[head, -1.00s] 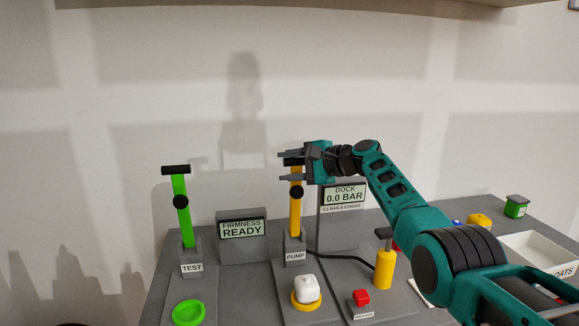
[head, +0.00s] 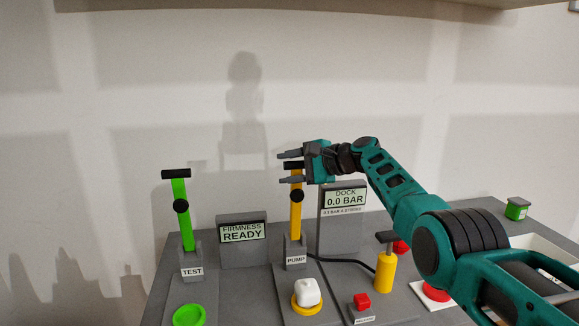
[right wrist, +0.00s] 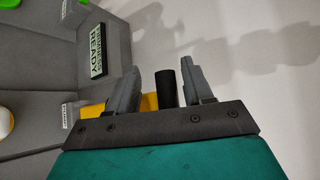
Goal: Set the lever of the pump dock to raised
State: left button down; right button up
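The pump dock's yellow lever (head: 296,215) stands upright on a grey base labelled PUMP (head: 296,255), with a black crossbar handle at its top. My right gripper (head: 284,168) is at the top of this lever, its two fingers pointing left. In the right wrist view the black handle (right wrist: 165,88) lies between the open fingers, with a gap on each side. The fingers partly hide the handle in the head view. The dock display (head: 345,197) reads 0.0 BAR. My left gripper is in neither view.
A green TEST lever (head: 180,215) stands at left, beside a display (head: 242,232) reading FIRMNESS READY. A white block (head: 307,291) sits on a yellow disc before the pump lever. A yellow cylinder (head: 385,270) and red button (head: 361,301) are to the right.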

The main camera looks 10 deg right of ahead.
jog(key=shift+w+d+f, duration=0.25)
jog(key=shift+d+f, duration=0.25)
jog(key=shift+d, duration=0.25)
jog(key=shift+s+d+r+p, duration=0.2)
jog(key=shift+d+r+p, duration=0.1)
jog(key=shift+p, duration=0.3)
jog(key=s+a+v, duration=0.1)
jog(key=v, duration=1)
jog(key=shift+d+r, duration=0.15)
jog(key=shift+r, duration=0.35)
jog(key=shift+s, duration=0.15)
